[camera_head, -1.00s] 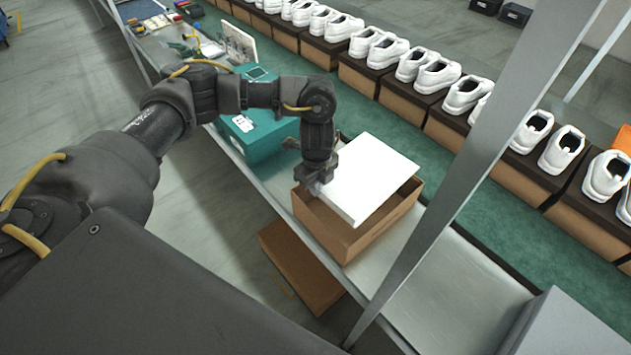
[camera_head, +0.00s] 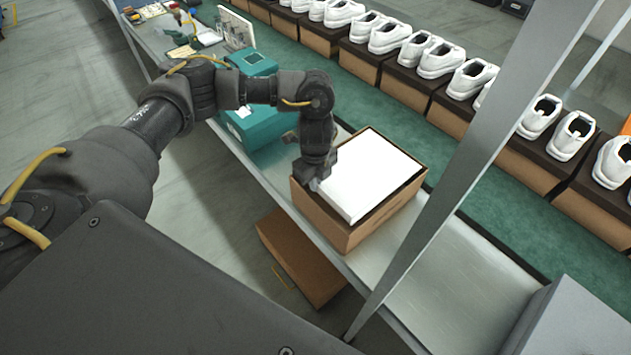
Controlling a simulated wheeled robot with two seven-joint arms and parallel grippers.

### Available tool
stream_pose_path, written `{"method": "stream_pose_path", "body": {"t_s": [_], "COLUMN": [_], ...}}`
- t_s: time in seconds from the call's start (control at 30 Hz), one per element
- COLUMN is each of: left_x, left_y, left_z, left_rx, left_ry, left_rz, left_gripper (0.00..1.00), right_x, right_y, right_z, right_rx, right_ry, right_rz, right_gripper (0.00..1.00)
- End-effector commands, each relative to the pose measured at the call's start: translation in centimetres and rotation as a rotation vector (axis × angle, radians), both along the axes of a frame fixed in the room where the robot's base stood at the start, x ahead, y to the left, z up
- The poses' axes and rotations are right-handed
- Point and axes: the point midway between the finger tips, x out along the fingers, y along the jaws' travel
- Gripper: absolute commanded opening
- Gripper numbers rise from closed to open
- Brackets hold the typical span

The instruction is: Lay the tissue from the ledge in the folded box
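The tissue, a flat white sheet or stack (camera_head: 372,175), lies within the rim of the folded brown box (camera_head: 378,222) on the ledge (camera_head: 455,290). My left gripper (camera_head: 318,180) points down at the tissue's left edge, inside the box's left side. Its fingers are largely hidden by the wrist and too small to tell whether they still pinch the tissue. My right gripper is not in view.
A teal box (camera_head: 262,128) stands left of the brown box, close to my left forearm. A grey metal post (camera_head: 470,165) rises to the right. White shoes (camera_head: 392,35) on boxes line the green belt behind. A brown box (camera_head: 300,258) sits below the ledge.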

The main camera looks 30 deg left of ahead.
Motion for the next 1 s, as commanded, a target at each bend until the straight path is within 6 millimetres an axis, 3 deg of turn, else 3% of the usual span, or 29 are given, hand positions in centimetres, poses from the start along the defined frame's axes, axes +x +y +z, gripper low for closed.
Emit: {"method": "stream_pose_path", "body": {"t_s": [0.03,1.0], "left_x": [0.0,0.0], "left_y": [0.0,0.0], "left_z": [-1.0,-11.1], "left_rx": [0.000,0.000], "left_ry": [0.000,-0.001], "left_rz": [0.001,0.001], "left_gripper": [0.00,0.00], "right_x": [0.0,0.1], "right_y": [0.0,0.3], "right_z": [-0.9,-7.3], "right_rx": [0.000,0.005], "right_ry": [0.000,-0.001], "right_rz": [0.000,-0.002], "right_gripper": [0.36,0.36]}}
